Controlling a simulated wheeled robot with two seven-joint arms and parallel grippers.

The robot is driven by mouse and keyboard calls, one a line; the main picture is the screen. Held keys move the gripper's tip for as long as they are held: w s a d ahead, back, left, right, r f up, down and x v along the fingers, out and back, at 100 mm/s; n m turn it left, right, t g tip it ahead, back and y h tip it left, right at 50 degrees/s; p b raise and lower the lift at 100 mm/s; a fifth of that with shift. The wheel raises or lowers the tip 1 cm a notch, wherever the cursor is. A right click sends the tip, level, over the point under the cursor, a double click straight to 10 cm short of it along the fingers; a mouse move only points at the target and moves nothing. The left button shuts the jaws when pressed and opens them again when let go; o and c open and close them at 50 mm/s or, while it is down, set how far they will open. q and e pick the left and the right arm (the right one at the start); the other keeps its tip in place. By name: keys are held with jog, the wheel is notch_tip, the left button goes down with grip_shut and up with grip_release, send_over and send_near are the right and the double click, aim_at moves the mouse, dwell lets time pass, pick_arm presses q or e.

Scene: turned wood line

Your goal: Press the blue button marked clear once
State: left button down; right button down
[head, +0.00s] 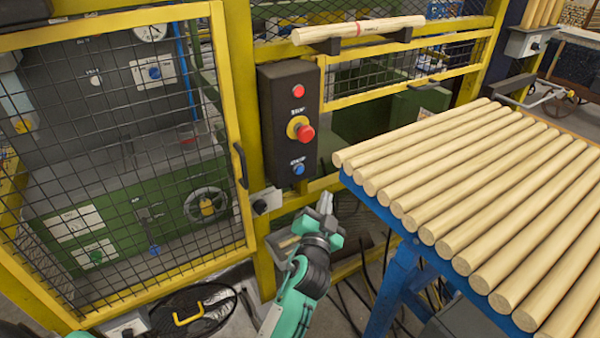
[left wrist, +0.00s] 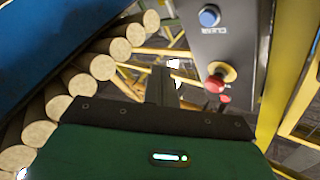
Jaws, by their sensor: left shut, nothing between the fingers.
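The blue button (head: 298,169) sits at the bottom of a dark control box (head: 275,120) on a yellow post. In the left wrist view the blue button (left wrist: 209,16) shows with the label "CLEAR" beside it. A red mushroom button (head: 305,132) on a yellow collar and a small red button (head: 298,91) are above it. My left gripper (head: 325,203) is shut and empty, a little below and right of the blue button, apart from it. In the left wrist view its fingers (left wrist: 161,85) point toward the box area. My right gripper is not in view.
A blue rack (head: 385,211) of several wooden rods (head: 470,190) stands close on the right. A yellow mesh gate (head: 120,150) with a dark handle (head: 240,165) is on the left. A single rod (head: 358,29) lies on brackets above the box.

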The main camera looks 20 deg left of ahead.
aim_at(300, 170)
pick_arm(q)
jog(key=shift+a, duration=0.1)
jog(key=w+a+p, duration=0.2)
jog(key=w+a, duration=0.3)
jog(key=a, duration=0.1)
jog(key=shift+w+a, duration=0.2)
jog(key=shift+a, duration=0.2)
dwell(2.1)
jog(key=shift+w+a, duration=0.25)
jog(key=shift+a, duration=0.05)
jog(key=shift+w+a, duration=0.25)
jog(key=shift+a, duration=0.05)
dwell(0.6)
dwell(0.4)
jog(key=shift+s+d, duration=0.5)
jog(key=shift+d, duration=0.1)
